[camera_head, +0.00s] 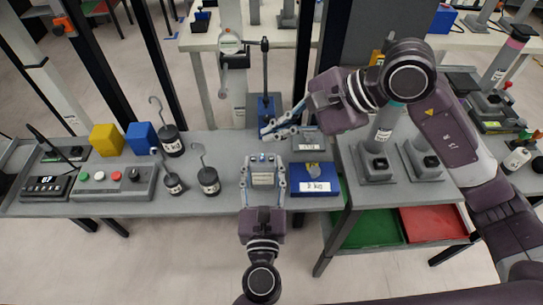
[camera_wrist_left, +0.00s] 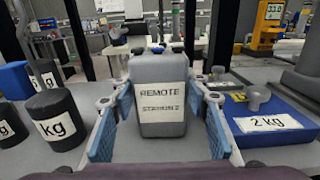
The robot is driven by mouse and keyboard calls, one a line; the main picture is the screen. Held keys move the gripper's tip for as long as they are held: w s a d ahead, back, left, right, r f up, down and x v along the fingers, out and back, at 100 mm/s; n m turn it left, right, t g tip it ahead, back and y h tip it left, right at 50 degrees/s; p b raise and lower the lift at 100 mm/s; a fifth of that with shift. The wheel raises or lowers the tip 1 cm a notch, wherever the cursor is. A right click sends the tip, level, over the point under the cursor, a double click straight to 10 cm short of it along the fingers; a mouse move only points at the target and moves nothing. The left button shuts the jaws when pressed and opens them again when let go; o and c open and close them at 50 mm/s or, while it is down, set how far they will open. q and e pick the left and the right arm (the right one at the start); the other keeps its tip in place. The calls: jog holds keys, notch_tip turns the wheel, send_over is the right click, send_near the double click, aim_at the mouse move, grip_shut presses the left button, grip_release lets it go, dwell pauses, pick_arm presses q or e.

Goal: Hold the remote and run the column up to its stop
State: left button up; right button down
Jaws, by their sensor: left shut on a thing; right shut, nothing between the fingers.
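The remote (camera_head: 263,178) is a grey box with small buttons on its top end. In the left wrist view the remote (camera_wrist_left: 162,98) stands upright, with a white "REMOTE" label facing me. My left gripper (camera_head: 263,164) is shut on it, one blue finger pad on each side, over the front part of the bench. My right gripper (camera_head: 266,132) is shut and empty, its fingers pointing left just beyond the remote, near a blue base. I cannot tell which is the task's column.
A blue tray labelled "2 kg" (camera_head: 314,188) lies right of the remote. Dark hooked weights (camera_head: 208,181), a control box (camera_head: 113,182) and yellow (camera_head: 106,140) and blue blocks stand to the left. Grey stands (camera_head: 375,165) occupy the right bench. Tall dark frame posts rise behind.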

dwell(0.4)
pick_arm(q)
jog(key=o, duration=1.3)
